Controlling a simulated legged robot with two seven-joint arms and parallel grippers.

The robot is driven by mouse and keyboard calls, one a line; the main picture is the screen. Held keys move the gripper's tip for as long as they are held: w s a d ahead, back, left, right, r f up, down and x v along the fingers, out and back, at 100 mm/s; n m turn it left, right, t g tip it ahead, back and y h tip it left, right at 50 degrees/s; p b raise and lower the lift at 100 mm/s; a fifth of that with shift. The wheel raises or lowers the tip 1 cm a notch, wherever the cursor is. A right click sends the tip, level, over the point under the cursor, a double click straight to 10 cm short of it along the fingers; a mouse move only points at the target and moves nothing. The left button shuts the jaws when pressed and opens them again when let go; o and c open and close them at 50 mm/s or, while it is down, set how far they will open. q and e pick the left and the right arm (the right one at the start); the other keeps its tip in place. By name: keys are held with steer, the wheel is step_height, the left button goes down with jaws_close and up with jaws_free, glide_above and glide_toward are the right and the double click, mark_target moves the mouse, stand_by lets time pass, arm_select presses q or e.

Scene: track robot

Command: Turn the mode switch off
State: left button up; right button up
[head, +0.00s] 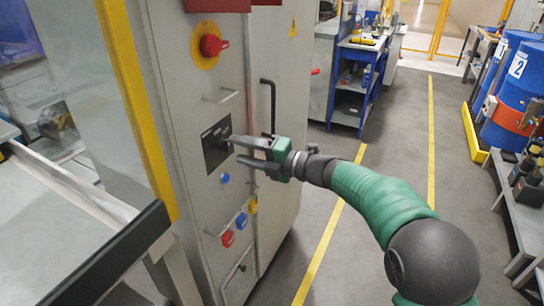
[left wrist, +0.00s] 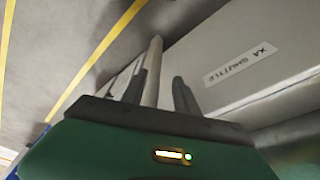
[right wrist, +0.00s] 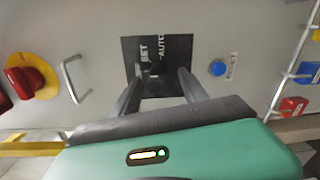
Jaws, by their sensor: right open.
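The mode switch's black panel (head: 216,145) is on the grey cabinet front in the head view. In the right wrist view the panel (right wrist: 176,50) carries white lettering, with "AUTO" legible. A dark knob seems to project from it in the head view, but its setting is unclear. My right gripper (head: 238,150) is open in front of the panel, its fingers pointing at it. In the right wrist view its fingertips (right wrist: 160,72) are apart over the panel; contact cannot be told. My left gripper (left wrist: 158,82) is open in its wrist view, away from the switch.
A red knob on a yellow disc (head: 210,45) sits above the panel. A black handle (head: 268,100) is at the right. A yellow-edged frame (head: 140,100) stands left.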

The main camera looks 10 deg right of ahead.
steer(key=v, duration=1.3)
steer(key=shift+p, duration=0.35)
steer(key=shift+f, duration=0.1)
